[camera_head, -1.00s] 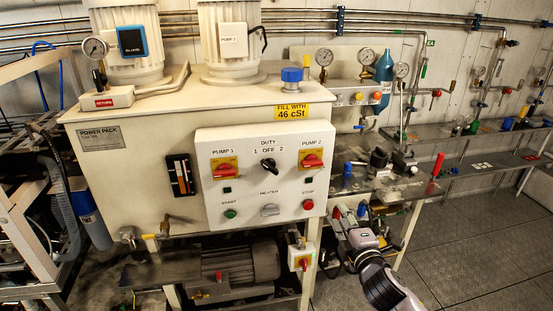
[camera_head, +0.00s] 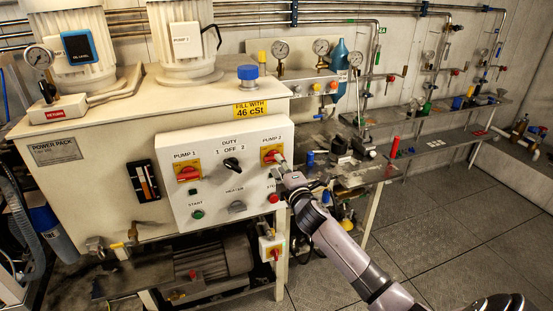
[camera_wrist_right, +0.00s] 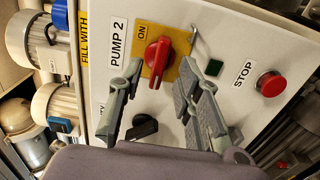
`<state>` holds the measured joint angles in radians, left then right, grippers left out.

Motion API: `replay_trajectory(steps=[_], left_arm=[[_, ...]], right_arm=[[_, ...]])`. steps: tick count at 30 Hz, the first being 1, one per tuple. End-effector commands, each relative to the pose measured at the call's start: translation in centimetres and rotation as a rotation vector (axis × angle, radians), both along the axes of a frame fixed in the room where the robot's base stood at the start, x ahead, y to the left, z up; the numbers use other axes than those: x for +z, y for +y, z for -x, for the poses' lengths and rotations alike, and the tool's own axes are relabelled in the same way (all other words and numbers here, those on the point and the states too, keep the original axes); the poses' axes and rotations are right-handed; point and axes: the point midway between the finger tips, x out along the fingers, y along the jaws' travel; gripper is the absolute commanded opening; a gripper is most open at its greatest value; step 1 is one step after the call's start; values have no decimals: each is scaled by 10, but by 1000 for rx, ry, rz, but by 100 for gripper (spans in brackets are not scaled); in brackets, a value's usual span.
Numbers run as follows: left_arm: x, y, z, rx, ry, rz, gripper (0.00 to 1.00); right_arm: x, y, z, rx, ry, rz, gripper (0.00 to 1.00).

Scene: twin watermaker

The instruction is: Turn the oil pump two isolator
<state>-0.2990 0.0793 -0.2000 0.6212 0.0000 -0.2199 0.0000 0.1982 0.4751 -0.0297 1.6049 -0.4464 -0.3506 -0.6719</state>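The pump 2 isolator (camera_head: 271,154) is a red rotary handle on a yellow plate at the upper right of the white control panel (camera_head: 222,208). In the right wrist view the red handle (camera_wrist_right: 157,56) lies along the direction of the "PUMP 2" lettering, with "ON" marked on the plate. My right gripper (camera_head: 281,166) is at the panel, just right of and below this isolator. In the wrist view my right gripper (camera_wrist_right: 162,82) is open, with the handle ahead between its fingertips. Contact cannot be told. My left gripper is not in view.
The pump 1 isolator (camera_head: 187,172), black duty selector (camera_head: 232,164), green start button (camera_head: 198,215) and red stop button (camera_wrist_right: 270,84) share the panel. A small red-yellow isolator (camera_head: 271,249) sits below. A cluttered workbench (camera_head: 375,172) stands to the right; the floor (camera_head: 440,220) there is clear.

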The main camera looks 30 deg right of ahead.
Motion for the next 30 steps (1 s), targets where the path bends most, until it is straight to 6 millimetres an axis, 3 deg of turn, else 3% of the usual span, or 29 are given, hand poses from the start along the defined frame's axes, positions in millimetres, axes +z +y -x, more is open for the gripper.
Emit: replay_trajectory(steps=[7,18,30], left_arm=[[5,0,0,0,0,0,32],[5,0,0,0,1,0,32],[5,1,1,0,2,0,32]], right_arm=[[1,-6,-26,0,-1,-2,32],[0,-7,-30,1,0,-1,32],[0,-7,-30,0,0,-1,6]])
